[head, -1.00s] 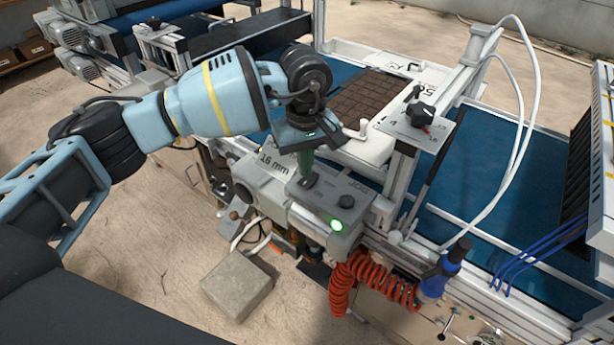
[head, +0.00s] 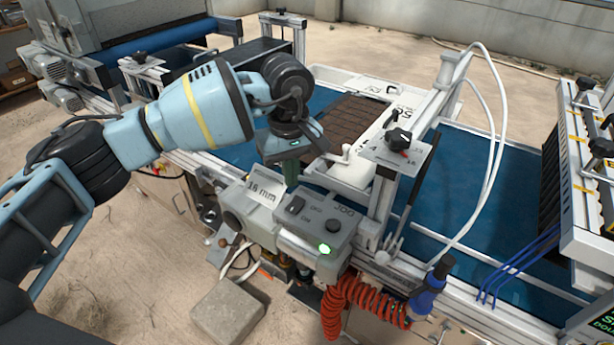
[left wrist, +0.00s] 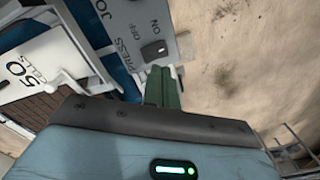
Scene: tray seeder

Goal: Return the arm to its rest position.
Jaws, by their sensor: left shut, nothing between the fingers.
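My left gripper (head: 291,172) hangs from the blue arm just behind and above the grey control box (head: 318,226). Its green fingers are shut with nothing between them, and they also show in the left wrist view (left wrist: 161,88). The box carries a dark rocker switch (head: 296,205) marked ON and OFF, a round JOG button (head: 333,226) and a lit green lamp (head: 324,248). In the left wrist view the switch (left wrist: 153,49) lies beyond the fingertips, apart from them. My right gripper is not in view.
A seed tray (head: 345,124) with dark cells lies on the blue belt (head: 480,200) behind the gripper. A post with a black knob (head: 398,138) and white hoses stands to the right. A red coiled hose (head: 350,300) hangs in front. A concrete block (head: 228,310) lies on the ground.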

